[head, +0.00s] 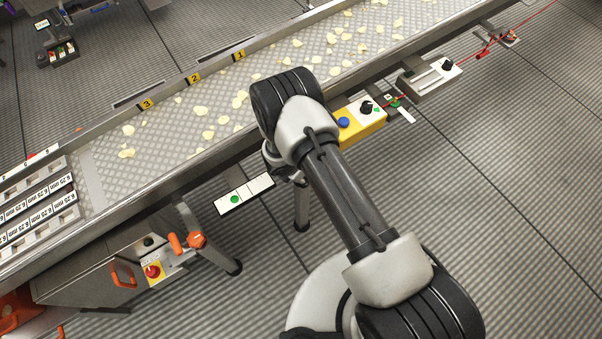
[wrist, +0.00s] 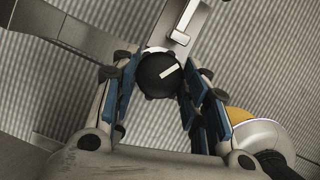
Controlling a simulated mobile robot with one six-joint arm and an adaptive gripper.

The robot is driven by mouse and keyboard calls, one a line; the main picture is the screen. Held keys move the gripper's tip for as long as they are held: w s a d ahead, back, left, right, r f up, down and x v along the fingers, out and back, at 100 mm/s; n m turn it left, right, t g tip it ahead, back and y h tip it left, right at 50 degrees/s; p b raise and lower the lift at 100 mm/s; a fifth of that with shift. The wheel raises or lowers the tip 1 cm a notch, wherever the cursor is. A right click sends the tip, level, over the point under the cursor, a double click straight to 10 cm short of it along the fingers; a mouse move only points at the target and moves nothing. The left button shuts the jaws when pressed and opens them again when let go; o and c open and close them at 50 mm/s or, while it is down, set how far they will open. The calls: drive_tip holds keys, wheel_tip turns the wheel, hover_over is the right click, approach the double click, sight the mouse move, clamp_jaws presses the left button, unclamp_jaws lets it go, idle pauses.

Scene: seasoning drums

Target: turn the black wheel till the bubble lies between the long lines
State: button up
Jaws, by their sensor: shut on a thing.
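The black wheel (wrist: 158,75) with a white mark on top lies between the two blue-padded fingers of my gripper (wrist: 155,84) in the wrist view. My gripper is shut on the wheel. In the head view my own arm hides the wheel. The white level plate (head: 261,184) sticks out from the conveyor's near side, just left of my gripper. Its green bubble (head: 235,199) lies in the left half of the plate. A thin line shows to the right of the bubble; which lines are long is too small to tell. Part of the plate also shows above the wheel in the wrist view (wrist: 181,37).
The conveyor (head: 190,155) carries scattered chips behind my arm. A yellow box (head: 365,128) with a blue button and black knob stands right of my wrist. A control box with a red button (head: 153,271) and orange handles (head: 197,240) sits at lower left.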

drive_tip(key=shift+m, duration=0.3)
drive_tip(key=shift+c, duration=0.2)
drive_tip(key=shift+w+f+m+g+h+b, duration=0.1)
drive_tip(key=shift+m+g+h+b, duration=0.3)
drive_tip(key=shift+m+b, duration=0.6)
drive_tip(key=shift+m+g+h+b, duration=0.3)
drive_tip(key=shift+m+g+b, duration=0.35)
drive_tip(key=shift+m, duration=1.05)
drive_tip(key=o, duration=1.1)
drive_tip(key=shift+c, duration=0.2)
drive_tip(key=shift+a+r, duration=0.1)
drive_tip(key=shift+r, duration=0.1)
drive_tip(key=v, duration=1.1)
drive_tip(key=shift+r, duration=0.4)
